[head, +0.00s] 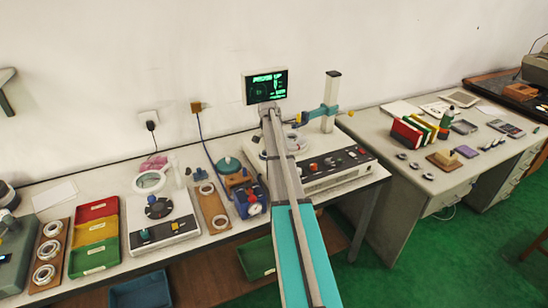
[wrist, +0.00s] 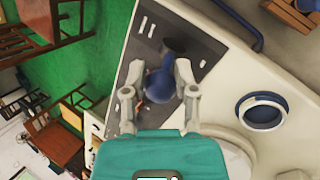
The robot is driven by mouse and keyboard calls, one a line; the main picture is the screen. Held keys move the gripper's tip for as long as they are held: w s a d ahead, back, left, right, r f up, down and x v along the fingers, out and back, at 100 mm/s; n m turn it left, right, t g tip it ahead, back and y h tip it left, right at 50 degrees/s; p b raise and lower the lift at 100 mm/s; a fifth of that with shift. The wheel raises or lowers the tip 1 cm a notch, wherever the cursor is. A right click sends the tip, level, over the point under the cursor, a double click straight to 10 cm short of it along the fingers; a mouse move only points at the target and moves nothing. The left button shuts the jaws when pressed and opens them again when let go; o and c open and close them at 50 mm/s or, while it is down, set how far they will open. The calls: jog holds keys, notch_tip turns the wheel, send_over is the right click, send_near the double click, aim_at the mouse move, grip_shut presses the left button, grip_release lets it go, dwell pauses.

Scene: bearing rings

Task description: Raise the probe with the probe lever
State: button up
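In the wrist view, a dark blue ball knob (wrist: 160,84), which looks like the probe lever's end, stands over the dark control panel (wrist: 192,57). My gripper (wrist: 160,72) is open, with one finger on each side of the knob; whether either touches it I cannot tell. The measuring instrument (head: 328,182) stands on the left bench in the head view. Its white column (head: 331,90) carries a teal probe arm (head: 318,113). The probe tip's height is unclear.
A monitor (head: 265,86) behind the instrument shows green text too small to read surely. A blue-rimmed round part (wrist: 262,110) lies right of my gripper.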

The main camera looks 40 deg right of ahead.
jog(key=o, duration=0.4)
jog(key=shift+s+d, duration=0.2)
jog(key=shift+d, duration=0.3)
jog(key=shift+s+d, duration=0.2)
jog(key=shift+d, duration=0.25)
jog(key=shift+o, duration=0.6)
jog(key=shift+a, duration=0.3)
jog(key=shift+a, duration=0.25)
jog(key=c, duration=0.4)
jog(key=shift+n, duration=0.6)
jog(key=a, duration=0.4)
jog(key=shift+s+f, duration=0.15)
jog(key=shift+s, duration=0.2)
grip_shut()
jog(key=s+a+n+t, duration=0.1)
jog(key=s+a+n, duration=0.3)
jog(key=a, duration=0.8)
jog(key=s+a+f+n+t, duration=0.1)
jog(key=s+a+n, duration=0.4)
jog(key=a, duration=0.8)
jog(key=s+a+n+t+h, duration=0.1)
jog(key=s+a+n+t, duration=0.2)
jog(key=a, duration=1)
jog(key=s+n, duration=0.2)
jog(key=s, duration=0.2)
jog(key=shift+s+f, duration=0.35)
